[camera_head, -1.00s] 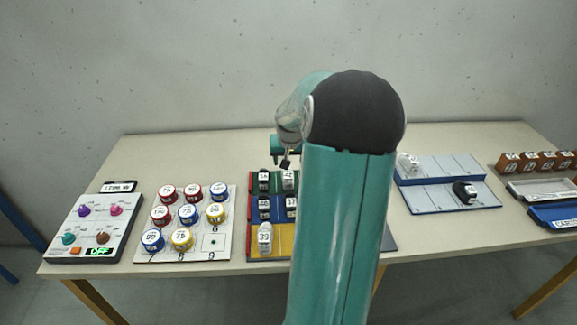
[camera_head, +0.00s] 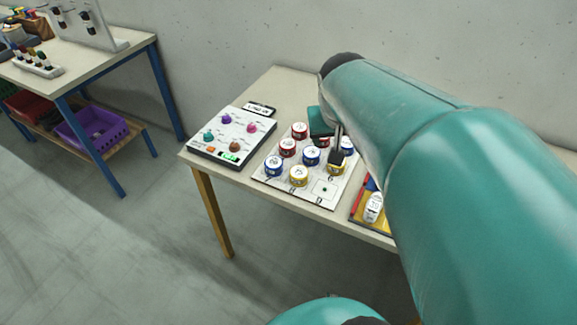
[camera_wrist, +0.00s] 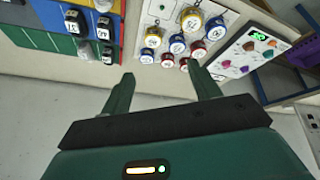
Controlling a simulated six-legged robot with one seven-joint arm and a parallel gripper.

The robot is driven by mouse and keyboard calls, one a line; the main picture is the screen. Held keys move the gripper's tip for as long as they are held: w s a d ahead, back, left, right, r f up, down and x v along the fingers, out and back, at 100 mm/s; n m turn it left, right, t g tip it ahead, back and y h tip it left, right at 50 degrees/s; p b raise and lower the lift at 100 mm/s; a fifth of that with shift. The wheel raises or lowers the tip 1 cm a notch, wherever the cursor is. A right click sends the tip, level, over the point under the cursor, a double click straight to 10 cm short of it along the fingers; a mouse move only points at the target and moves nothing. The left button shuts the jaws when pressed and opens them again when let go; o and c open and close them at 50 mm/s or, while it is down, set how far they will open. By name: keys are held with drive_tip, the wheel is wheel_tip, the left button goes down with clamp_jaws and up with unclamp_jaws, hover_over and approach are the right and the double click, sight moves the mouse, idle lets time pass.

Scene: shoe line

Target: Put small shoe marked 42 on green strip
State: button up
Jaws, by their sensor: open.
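My gripper (camera_head: 337,155) is open and empty above the board of round caps in the head view. Its two fingers show apart in the wrist view (camera_wrist: 160,74). The strip board with several small shoes is at the upper left of the wrist view. Its green strip (camera_wrist: 50,41) is the nearest one to my gripper there. Dark shoes (camera_wrist: 75,20) with white labels stand on the strips. A pale shoe (camera_head: 373,208) on the yellow strip shows in the head view. I cannot read which shoe is marked 42. My arm hides most of the strip board in the head view.
Red, blue and yellow caps (camera_head: 299,176) stand on a white board. A knob panel (camera_head: 232,135) is to its left. Another table (camera_head: 100,65) with a purple basket (camera_head: 90,130) below stands at the far left. Open floor lies between the tables.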

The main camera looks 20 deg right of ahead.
drive_tip(key=s+a+n+t+y, duration=0.1)
drive_tip(key=s+a+n+y, duration=0.1)
drive_tip(key=s+a, duration=0.8)
drive_tip(key=a+n, duration=0.1)
drive_tip(key=a, duration=0.1)
drive_tip(key=shift+a+r+n+y, duration=0.2)
drive_tip(key=shift+a+n+y, duration=0.1)
drive_tip(key=shift+y, duration=0.1)
